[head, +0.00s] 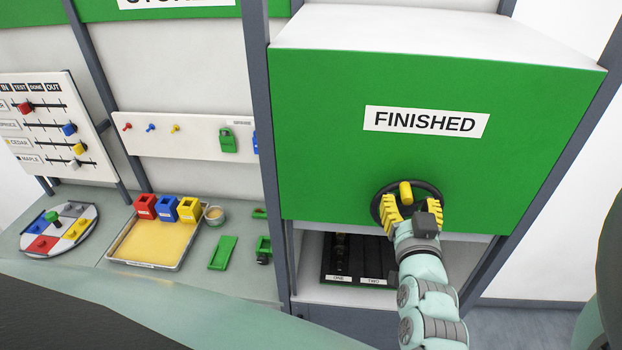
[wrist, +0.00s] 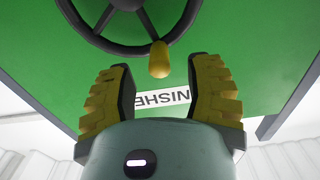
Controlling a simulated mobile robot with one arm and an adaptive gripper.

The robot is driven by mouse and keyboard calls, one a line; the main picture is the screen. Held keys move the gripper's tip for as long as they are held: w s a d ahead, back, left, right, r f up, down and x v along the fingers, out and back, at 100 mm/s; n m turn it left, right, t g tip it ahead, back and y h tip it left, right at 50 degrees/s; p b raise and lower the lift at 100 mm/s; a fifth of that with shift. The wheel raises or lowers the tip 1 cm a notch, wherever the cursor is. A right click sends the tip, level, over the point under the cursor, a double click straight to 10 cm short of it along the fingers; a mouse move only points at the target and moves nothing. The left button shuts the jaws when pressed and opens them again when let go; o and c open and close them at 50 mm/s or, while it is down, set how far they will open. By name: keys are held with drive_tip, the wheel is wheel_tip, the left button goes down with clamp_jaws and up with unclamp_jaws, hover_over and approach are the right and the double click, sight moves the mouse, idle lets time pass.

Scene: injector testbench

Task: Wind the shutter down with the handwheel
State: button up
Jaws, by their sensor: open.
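The green shutter (head: 320,115), labelled FINISHED, covers the upper part of the cabinet bay in the head view, with an opening below its lower edge. The black handwheel (head: 432,190) sits low on the shutter and has a yellow handle knob (head: 405,193). In the wrist view the handwheel (wrist: 117,22) is at the top and the knob (wrist: 160,60) stands out at its rim. My gripper (head: 405,205) has yellow ribbed fingers and is open. In the wrist view the knob is just beyond the gap between the fingertips (wrist: 159,70); I cannot tell whether they touch it.
A black rack (head: 345,281) with slots labelled ONE and TWO sits in the opening under the shutter. Grey posts (head: 263,150) frame the bay. To the left, a bench carries a tray (head: 150,240), coloured blocks and a round board (head: 60,230).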

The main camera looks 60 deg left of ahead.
drive_tip(key=shift+x, duration=1)
clamp_jaws()
